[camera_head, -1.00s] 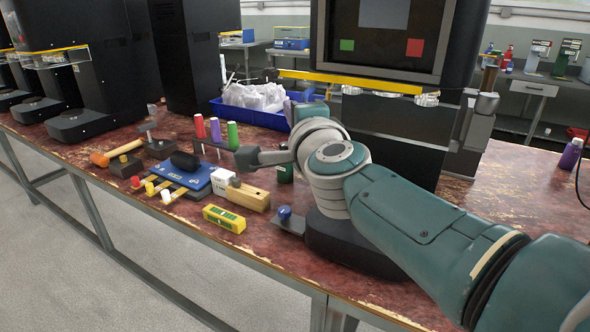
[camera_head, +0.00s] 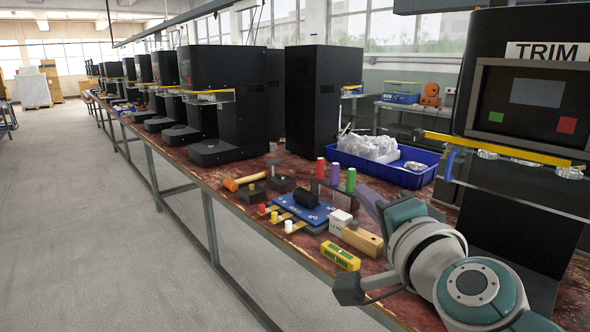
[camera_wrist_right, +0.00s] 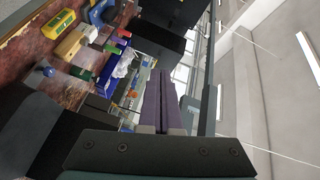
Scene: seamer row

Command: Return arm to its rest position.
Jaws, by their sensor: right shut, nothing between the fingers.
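My right arm comes in from the lower right of the head view, with its teal and white wrist in front of the bench's near edge. My right gripper (camera_head: 366,197) points up and away beyond the wrist, partly hidden by it. In the right wrist view its two purple-grey fingers (camera_wrist_right: 160,74) lie together with nothing between them. My left gripper is not in view.
A blue bin (camera_head: 404,178) with bags and a black TRIM machine (camera_head: 522,230) stand behind. The left floor is clear.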

